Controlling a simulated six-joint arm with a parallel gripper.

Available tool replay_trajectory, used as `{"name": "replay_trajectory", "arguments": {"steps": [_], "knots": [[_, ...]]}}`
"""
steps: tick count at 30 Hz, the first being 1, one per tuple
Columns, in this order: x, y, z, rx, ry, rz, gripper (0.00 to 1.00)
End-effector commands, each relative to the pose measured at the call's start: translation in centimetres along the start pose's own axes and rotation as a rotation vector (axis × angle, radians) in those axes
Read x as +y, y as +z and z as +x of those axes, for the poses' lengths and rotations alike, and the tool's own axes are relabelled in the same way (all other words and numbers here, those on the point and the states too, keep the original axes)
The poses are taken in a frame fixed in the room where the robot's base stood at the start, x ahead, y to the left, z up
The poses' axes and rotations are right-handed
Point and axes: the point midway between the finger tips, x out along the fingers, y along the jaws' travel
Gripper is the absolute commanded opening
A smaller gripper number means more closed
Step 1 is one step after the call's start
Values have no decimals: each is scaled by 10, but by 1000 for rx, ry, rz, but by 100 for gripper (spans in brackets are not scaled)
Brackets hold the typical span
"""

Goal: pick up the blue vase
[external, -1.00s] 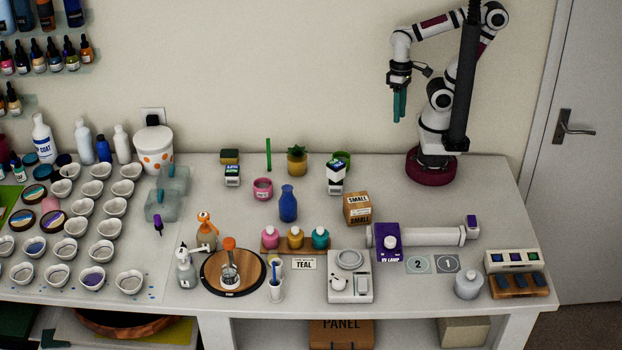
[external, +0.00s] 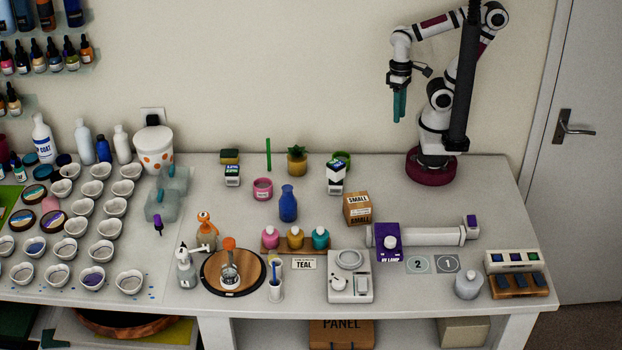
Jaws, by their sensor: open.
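The blue vase (external: 288,204) stands upright near the middle of the white table, behind the row of small coloured bottles. My gripper (external: 399,106) hangs in the air with its teal fingers pointing down, high above the back of the table. It is up and to the right of the vase in the picture and well apart from it. It is open, with nothing seen between the fingers.
Pink, yellow and teal bottles (external: 295,238) stand in front. Several heart-shaped cups (external: 92,278) fill the left.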

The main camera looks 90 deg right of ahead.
Motion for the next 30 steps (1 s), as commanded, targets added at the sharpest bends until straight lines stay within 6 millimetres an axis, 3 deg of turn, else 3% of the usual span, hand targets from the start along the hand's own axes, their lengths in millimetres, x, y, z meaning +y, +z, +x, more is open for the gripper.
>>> {"name": "replay_trajectory", "arguments": {"steps": [2, 11, 17, 20, 23, 26, 29, 30], "knots": [[0, 0, 0, 0, 0, 0, 47], [0, 0, 0, 0, 0, 0, 100], [0, 0, 0, 0, 2, -3, 100], [2, -9, 0, -19, 79, -119, 100], [-2, -42, 2, -64, 308, -477, 100], [-34, -95, 14, -114, 621, -988, 100], [-103, -137, 45, -159, 965, -1525, 100], [-137, -145, 63, -173, 1109, -1730, 100]]}}
